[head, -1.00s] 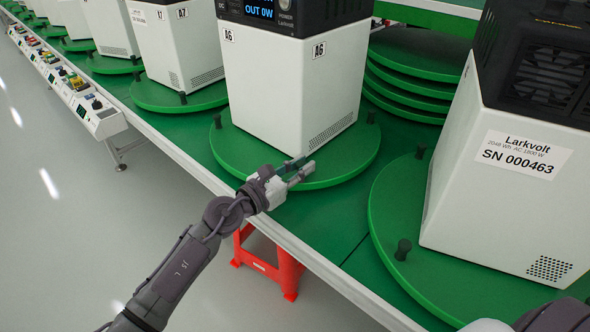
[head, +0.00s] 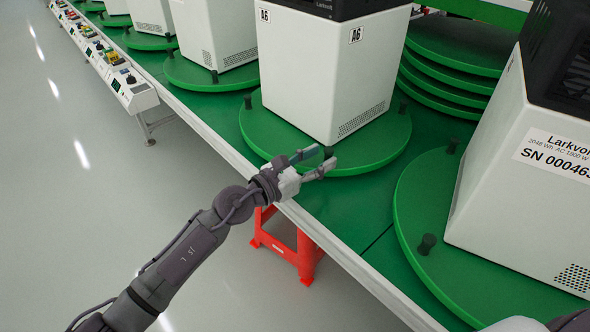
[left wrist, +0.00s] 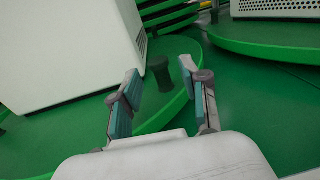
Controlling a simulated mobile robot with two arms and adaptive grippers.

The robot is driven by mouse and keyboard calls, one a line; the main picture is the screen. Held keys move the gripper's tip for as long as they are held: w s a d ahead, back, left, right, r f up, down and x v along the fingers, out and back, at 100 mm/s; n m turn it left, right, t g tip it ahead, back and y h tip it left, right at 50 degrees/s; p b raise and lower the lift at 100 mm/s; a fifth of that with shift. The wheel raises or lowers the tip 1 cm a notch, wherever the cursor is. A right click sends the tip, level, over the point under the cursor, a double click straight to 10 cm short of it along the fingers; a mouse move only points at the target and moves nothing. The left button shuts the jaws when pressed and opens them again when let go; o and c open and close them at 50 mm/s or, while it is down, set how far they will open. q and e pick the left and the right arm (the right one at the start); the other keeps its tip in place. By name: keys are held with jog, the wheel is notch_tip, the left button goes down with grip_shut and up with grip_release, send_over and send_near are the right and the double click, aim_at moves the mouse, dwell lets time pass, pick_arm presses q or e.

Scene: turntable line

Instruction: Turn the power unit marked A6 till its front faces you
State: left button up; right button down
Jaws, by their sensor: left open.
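The white power unit marked A6 (head: 310,75) stands on a round green turntable (head: 375,150), one corner towards me. A6 labels show on both near faces; its dark top is cut off by the frame. Dark pegs stand on the turntable's rim. My left gripper (head: 328,161) is open at the near rim, by a peg (head: 329,152). In the left wrist view this dark peg (left wrist: 160,72) shows just beyond and between the open fingers (left wrist: 167,88). Contact cannot be told. A white and dark part of my right arm shows at the bottom right; its fingers are hidden.
Another unit, labelled SN 000463 (head: 510,180), stands on a turntable (head: 420,245) at the right. More units stand to the left. Stacked green discs (head: 450,75) lie behind. A red stool (head: 290,245) stands under the line's edge. Control boxes (head: 130,88) line the far left.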

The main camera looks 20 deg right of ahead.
pick_arm(q)
jog(key=v, duration=0.8)
jog(key=shift+a, duration=0.4)
jog(key=shift+s, duration=0.15)
